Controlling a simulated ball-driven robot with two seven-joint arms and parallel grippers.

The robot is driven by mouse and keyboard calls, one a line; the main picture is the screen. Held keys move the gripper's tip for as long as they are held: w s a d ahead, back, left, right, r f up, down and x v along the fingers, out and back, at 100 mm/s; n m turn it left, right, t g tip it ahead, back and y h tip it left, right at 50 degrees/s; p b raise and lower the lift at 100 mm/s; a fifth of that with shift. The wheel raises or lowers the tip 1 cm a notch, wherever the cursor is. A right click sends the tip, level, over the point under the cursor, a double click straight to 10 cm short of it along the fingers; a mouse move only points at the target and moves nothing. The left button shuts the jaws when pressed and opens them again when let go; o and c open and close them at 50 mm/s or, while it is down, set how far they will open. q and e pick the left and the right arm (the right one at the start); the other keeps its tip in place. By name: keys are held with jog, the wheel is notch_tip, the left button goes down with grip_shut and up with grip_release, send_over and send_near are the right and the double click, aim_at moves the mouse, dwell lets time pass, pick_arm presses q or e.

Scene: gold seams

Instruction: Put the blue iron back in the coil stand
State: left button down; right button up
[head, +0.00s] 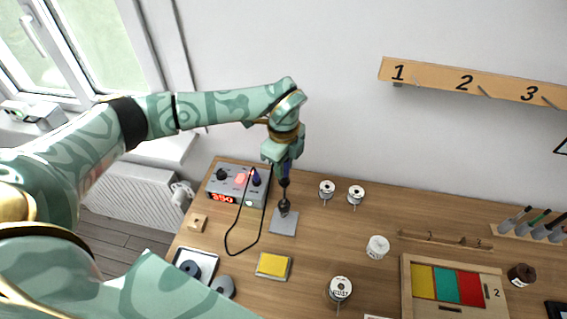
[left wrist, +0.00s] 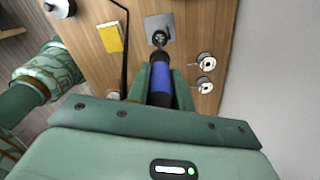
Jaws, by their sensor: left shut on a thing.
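My left gripper (head: 284,176) hangs above the bench, pointing down, shut on the blue iron (head: 285,183). In the left wrist view the iron's blue handle (left wrist: 160,82) lies between the fingers, its far end pointing at the coil stand. The coil stand is a grey square plate (head: 283,225) with a dark coil (head: 284,206) on it; its plate also shows in the left wrist view (left wrist: 153,22). The iron's lower end meets or overlaps the coil in both views; I cannot tell how deep it sits. My right gripper is not in view.
A grey station (head: 231,186) with a red 350 display stands left of the stand; a black cord (head: 228,240) loops before it. A yellow sponge (head: 272,265) lies in front. Several spools, including one pale spool (head: 377,247), stand to the right. A wall shelf (head: 470,82) is higher up.

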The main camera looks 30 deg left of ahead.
aim_at(284, 184)
pick_arm(q)
jog(key=shift+f, duration=0.5)
dwell(0.4)
jog(key=shift+f+b, duration=1.05)
jog(key=shift+f, duration=0.65)
dwell(0.8)
jog(key=shift+f+b, duration=0.8)
jog(key=shift+f, duration=1)
dwell(0.7)
jog(key=shift+f+b, duration=0.6)
jog(key=shift+f, duration=0.95)
dwell(0.4)
